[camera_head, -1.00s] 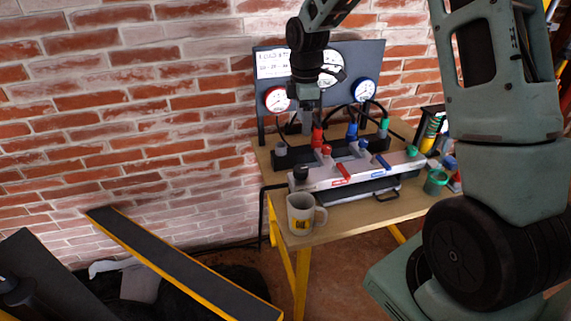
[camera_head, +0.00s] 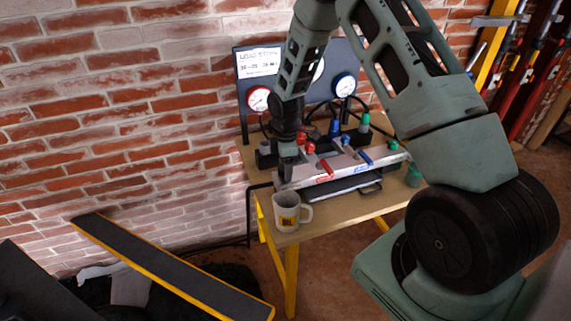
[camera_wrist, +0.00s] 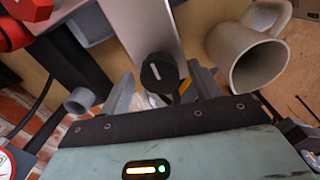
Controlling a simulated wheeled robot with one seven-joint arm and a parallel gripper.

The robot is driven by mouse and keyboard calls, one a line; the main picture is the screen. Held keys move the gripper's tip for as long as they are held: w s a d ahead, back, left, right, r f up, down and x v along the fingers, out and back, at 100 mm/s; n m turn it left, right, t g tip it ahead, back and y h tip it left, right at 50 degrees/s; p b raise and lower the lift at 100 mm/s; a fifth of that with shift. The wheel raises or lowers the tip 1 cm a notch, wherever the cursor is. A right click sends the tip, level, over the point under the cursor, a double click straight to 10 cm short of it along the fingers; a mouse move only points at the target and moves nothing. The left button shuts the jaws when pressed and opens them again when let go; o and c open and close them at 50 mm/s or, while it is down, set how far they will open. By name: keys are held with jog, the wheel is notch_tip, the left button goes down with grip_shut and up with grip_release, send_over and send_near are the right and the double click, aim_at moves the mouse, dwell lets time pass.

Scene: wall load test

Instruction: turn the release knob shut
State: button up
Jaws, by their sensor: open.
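The release knob is a black round knob (camera_wrist: 158,73) with a white line on top, at the end of the pale hand pump block (camera_wrist: 140,22). In the wrist view it sits between my open fingers, and I cannot see contact on either side. My gripper (camera_wrist: 163,86) points down at the block's left end in the head view (camera_head: 287,168). There it hides most or all of the knob.
A beige mug (camera_head: 288,212) stands close by at the table's front left corner; it also shows in the wrist view (camera_wrist: 255,58). Red and blue levers, hoses and gauges (camera_head: 345,84) are behind and to the right. A yellow-edged ramp (camera_head: 165,262) is at left.

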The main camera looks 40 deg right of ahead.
jog(key=shift+f, duration=0.1)
jog(key=c, duration=1)
jog(key=shift+m, duration=0.3)
jog(key=m+b, duration=0.1)
jog(key=m, duration=1.2)
jog(key=shift+b, duration=0.35)
jog(key=shift+w+m, duration=0.1)
jog(key=shift+m, duration=2)
